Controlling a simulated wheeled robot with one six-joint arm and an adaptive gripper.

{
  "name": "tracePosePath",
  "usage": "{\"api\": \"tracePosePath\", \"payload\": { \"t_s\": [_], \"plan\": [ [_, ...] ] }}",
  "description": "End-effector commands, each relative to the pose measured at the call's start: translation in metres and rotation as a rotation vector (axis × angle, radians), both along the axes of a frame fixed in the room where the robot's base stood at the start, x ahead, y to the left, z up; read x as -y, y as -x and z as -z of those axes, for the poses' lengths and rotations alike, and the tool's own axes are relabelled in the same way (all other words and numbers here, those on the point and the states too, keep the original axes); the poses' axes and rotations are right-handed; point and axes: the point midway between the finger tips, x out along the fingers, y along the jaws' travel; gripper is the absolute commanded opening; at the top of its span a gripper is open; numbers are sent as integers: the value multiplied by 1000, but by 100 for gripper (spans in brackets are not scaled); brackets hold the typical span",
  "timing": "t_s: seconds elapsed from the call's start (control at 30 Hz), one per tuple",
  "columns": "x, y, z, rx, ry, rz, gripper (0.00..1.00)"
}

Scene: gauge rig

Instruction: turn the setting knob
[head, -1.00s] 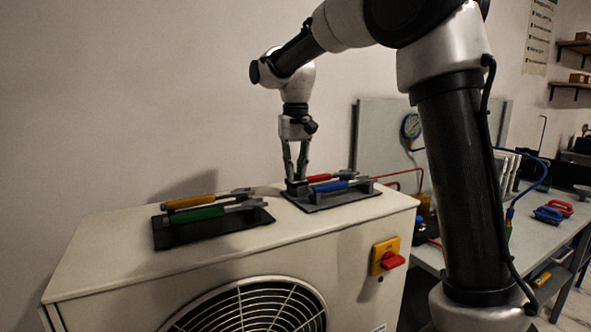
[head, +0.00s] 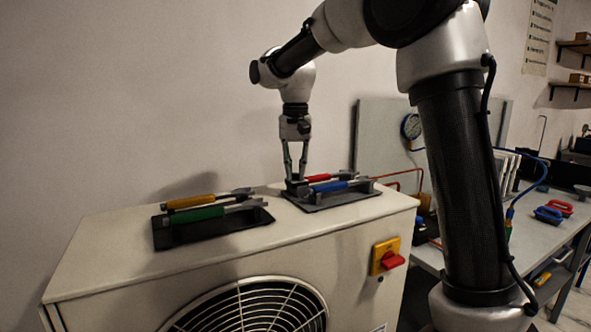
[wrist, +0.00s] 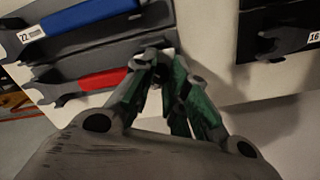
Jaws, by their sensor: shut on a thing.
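A wrench with a red handle (head: 318,178) lies in a dark holder on top of the pale cabinet, behind a wrench with a blue handle (head: 328,187). My gripper (head: 296,180) points down at the left end of the red wrench. In the wrist view my gripper (wrist: 166,66) has its green-padded fingers closed together at the end of the red handle (wrist: 103,79), opposite the open jaw. It is shut on that end, where the setting knob sits; the fingers mostly hide the knob. The blue handle (wrist: 90,12) lies beside it.
A second holder with yellow (head: 190,201) and green (head: 193,214) wrenches lies to the left on the cabinet top (head: 110,232). A red switch on a yellow plate (head: 386,257) is on the cabinet front. A gauge (head: 411,126) and a workbench (head: 540,220) stand at the right.

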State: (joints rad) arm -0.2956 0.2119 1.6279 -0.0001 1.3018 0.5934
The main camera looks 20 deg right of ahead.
Motion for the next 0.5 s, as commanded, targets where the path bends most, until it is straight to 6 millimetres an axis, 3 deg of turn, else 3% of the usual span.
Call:
{"api": "tracePosePath", "payload": {
  "t_s": [0.03,0.17,0.5],
  "plan": [
    [0,0,0,1,0,0,19],
    [0,0,0,1,0,0,40],
    [0,0,-3,1,-1,-1,40]
  ]
}}
